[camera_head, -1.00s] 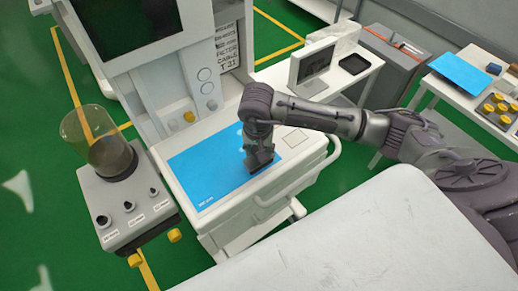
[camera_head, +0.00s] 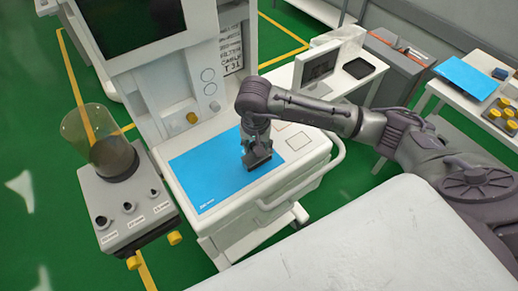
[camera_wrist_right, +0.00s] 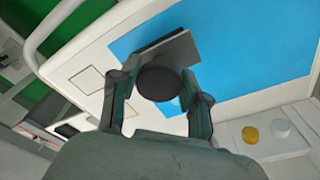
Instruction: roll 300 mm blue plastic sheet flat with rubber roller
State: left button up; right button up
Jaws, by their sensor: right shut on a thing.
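The blue plastic sheet (camera_head: 210,175) lies on the white top of the cart in the head view. It looks flat, with small print at its near corner. It also fills much of the right wrist view (camera_wrist_right: 245,45). My right gripper (camera_head: 257,157) points down over the sheet's right part. In the right wrist view my right gripper (camera_wrist_right: 160,105) is shut on the rubber roller (camera_wrist_right: 158,83), of which a dark round end and a grey flat side show. The roller is at the sheet; contact is hidden. My left gripper is not in view.
A grey unit with a clear cylinder (camera_head: 110,135) stands left of the cart (camera_head: 275,195). The monitor tower (camera_head: 190,70) rises behind. A side table at right holds another blue sheet (camera_head: 468,75) and yellow-topped items (camera_head: 503,108). A white surface (camera_head: 380,235) lies in front.

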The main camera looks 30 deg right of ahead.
jog(key=shift+w+a+b, duration=0.2)
jog(key=shift+w+b, duration=0.5)
jog(key=shift+w, duration=0.45)
jog(key=shift+w+a+f+b, duration=0.1)
jog(key=shift+w+f+b, duration=0.05)
jog(key=shift+w+b, duration=0.65)
jog(key=shift+w+a+b, duration=0.15)
jog(key=shift+w+b, duration=0.65)
jog(key=shift+w, duration=0.45)
jog(key=shift+w+a+b, duration=0.1)
jog(key=shift+w+b, duration=0.45)
jog(key=shift+w, duration=0.05)
jog(key=shift+w+a+b, duration=0.2)
jog(key=shift+w+b, duration=0.75)
jog(key=shift+w, duration=0.6)
jog(key=shift+w+a+b, duration=0.1)
jog(key=shift+w+b, duration=0.65)
jog(key=shift+w, duration=0.05)
jog(key=shift+w+a+b, duration=0.15)
jog(key=shift+w+b, duration=0.5)
jog(key=shift+w, duration=0.55)
jog(key=shift+r, duration=0.2)
